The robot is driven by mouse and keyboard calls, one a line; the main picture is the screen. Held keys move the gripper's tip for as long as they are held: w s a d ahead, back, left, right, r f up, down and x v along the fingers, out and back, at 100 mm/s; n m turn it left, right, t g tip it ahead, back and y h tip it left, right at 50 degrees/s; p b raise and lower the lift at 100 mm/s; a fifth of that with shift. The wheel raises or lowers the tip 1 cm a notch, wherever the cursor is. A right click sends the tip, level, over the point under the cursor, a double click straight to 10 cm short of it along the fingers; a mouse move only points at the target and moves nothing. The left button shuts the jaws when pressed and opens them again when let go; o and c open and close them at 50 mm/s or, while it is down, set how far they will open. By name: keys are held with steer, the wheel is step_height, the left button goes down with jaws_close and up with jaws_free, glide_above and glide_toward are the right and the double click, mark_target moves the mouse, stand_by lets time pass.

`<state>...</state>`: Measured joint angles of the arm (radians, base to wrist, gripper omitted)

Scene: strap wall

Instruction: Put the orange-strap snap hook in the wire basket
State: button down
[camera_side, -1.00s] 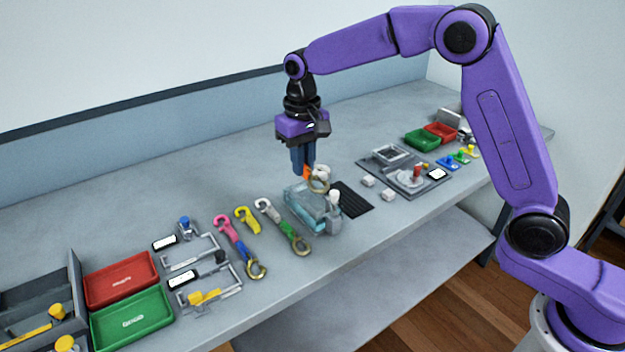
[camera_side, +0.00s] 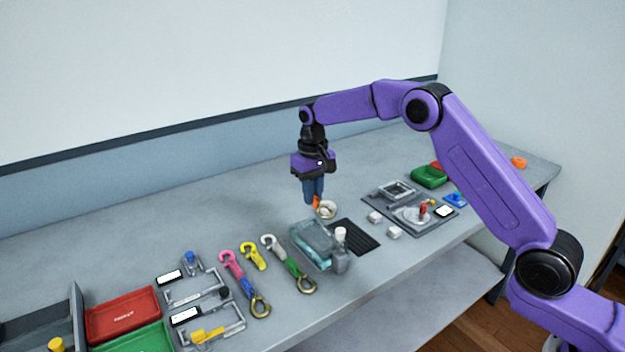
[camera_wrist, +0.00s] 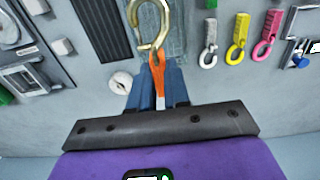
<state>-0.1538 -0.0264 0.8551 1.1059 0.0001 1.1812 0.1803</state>
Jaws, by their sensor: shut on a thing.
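My gripper (camera_side: 314,197) is shut on the orange strap (camera_wrist: 158,72) of a brass-coloured snap hook (camera_wrist: 149,28). The strap sits between the blue fingers in the wrist view (camera_wrist: 159,90), and the hook sticks out past the fingertips. In the side view the orange strap (camera_side: 315,202) shows just below the fingers, above the bench. A pale, see-through box-like container (camera_side: 312,240) stands just in front of and below the held hook. I cannot tell whether it is the wire basket; its inside is unclear.
A white ring (camera_wrist: 121,82) is close to the fingers. A red tray (camera_side: 122,315) is far left.

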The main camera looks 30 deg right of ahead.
steer(key=shift+f, duration=3.45)
steer(key=shift+f, duration=0.2)
steer(key=c, duration=0.6)
jaws_free()
steer(key=shift+r, duration=3)
